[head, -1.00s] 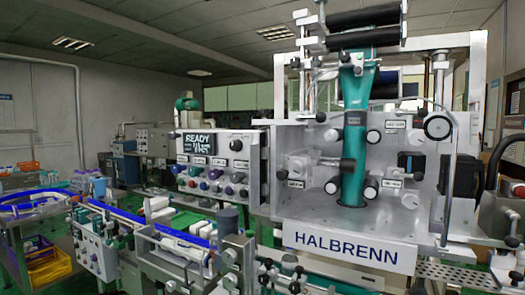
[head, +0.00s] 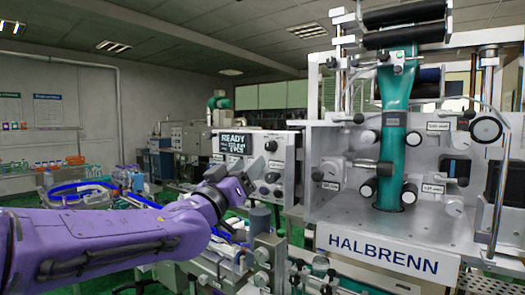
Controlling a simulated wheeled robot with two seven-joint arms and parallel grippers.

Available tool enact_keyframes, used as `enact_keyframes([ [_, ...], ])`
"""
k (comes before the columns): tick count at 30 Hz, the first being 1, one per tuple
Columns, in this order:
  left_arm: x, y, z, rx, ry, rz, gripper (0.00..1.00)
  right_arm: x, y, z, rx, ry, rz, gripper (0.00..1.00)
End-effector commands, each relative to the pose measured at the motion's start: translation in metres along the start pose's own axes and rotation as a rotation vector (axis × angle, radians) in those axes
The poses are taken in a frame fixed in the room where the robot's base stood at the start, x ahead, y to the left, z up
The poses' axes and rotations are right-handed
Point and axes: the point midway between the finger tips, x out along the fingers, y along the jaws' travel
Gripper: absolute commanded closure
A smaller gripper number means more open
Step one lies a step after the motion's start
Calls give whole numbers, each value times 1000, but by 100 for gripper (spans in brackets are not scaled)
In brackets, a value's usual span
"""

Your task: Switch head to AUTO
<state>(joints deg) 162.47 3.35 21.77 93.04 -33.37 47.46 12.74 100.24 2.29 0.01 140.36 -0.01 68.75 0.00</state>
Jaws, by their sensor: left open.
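The grey control panel (head: 283,152) stands left of the HALBRENN machine, with a small dark display (head: 236,144) reading READY at its upper left. A dark selector knob (head: 271,146) sits on its upper right part, and further knobs show below it. Their labels are too small to read, so I cannot tell which position any switch is in. My left gripper (head: 240,184) is open and empty in front of the panel's lower part. It hides most of the lower knob row. Whether it touches a knob cannot be told. My right gripper is out of view.
The HALBRENN machine (head: 385,250) fills the right side, with a teal sleeve (head: 391,130) running down its middle. A grey cylinder (head: 260,218) and conveyor parts lie below the gripper. A blue-railed conveyor (head: 85,190) is behind my arm.

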Motion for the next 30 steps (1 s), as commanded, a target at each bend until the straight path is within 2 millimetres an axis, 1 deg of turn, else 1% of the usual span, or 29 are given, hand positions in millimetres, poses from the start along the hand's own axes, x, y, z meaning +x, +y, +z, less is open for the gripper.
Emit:
enact_keyframes([
  [1,15,2,-5,0,-3,0,47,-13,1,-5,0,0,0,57],
  [3,32,2,-5,0,-4,0,47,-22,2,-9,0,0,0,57],
  [6,54,1,-4,0,-3,-1,47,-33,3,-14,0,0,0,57],
  [9,70,1,-3,0,-3,-1,47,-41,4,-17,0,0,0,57],
  [12,80,0,-1,-2,-3,-2,47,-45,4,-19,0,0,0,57],
  [14,82,0,0,-2,-2,-2,47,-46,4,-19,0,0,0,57],
  [21,83,-1,2,-2,-2,-2,47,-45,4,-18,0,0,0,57],
  [22,83,-1,2,-2,-2,-2,54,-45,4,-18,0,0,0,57],
  [23,83,-1,1,-2,-2,-2,64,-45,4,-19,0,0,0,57],
  [24,83,-1,1,-2,-2,-2,77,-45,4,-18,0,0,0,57],
  [26,83,-1,1,-2,-2,-2,96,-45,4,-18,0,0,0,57],
  [27,82,-1,1,-2,-2,-2,100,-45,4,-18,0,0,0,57],
  [30,82,-1,1,-1,-2,-2,100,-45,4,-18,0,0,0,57],
])
